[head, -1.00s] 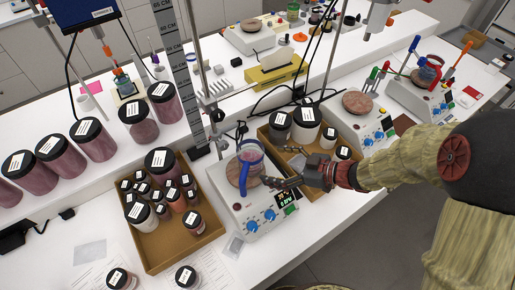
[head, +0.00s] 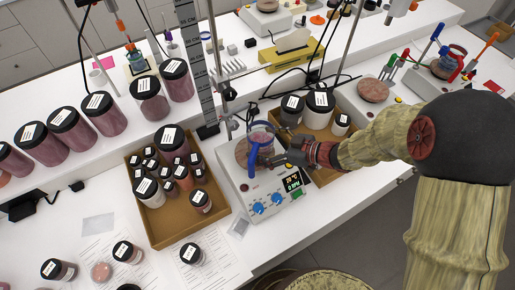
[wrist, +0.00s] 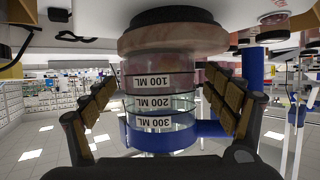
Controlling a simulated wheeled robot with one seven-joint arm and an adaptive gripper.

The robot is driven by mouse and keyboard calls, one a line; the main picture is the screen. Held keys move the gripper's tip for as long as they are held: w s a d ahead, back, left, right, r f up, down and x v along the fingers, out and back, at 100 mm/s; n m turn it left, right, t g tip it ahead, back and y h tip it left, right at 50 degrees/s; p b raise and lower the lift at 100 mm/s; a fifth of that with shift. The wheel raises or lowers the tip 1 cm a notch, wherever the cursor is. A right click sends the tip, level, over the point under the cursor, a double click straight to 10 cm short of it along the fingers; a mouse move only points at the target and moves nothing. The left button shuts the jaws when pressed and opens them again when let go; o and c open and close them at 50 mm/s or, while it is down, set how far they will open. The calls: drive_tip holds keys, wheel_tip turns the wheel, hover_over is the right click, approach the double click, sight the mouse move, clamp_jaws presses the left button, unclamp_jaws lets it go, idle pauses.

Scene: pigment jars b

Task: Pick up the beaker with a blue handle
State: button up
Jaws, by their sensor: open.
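The clear beaker (head: 262,136) with a blue handle (head: 252,156) stands on the round plate of a white hot-plate stirrer (head: 247,190). In the wrist view the beaker (wrist: 160,103) appears upside down, with 100, 200 and 300 ML marks and a blue band around its rim. Its blue handle (wrist: 254,70) is on the right there, outside the right finger. My gripper (head: 274,150) is open at the beaker's right side in the head view. In the wrist view the open fingers of my gripper (wrist: 162,97) flank the beaker, with visible gaps. Finger contact is not seen.
A cardboard tray of small jars (head: 216,228) stands left of the stirrer. Another cardboard box (head: 323,181) with jars is close behind my gripper. A metal stand and ruler (head: 190,60) rise behind the stirrer. Loose jars (head: 192,254) stand near the front.

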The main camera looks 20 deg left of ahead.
drive_tip(key=shift+c, duration=1.1)
drive_tip(key=c, duration=1.4)
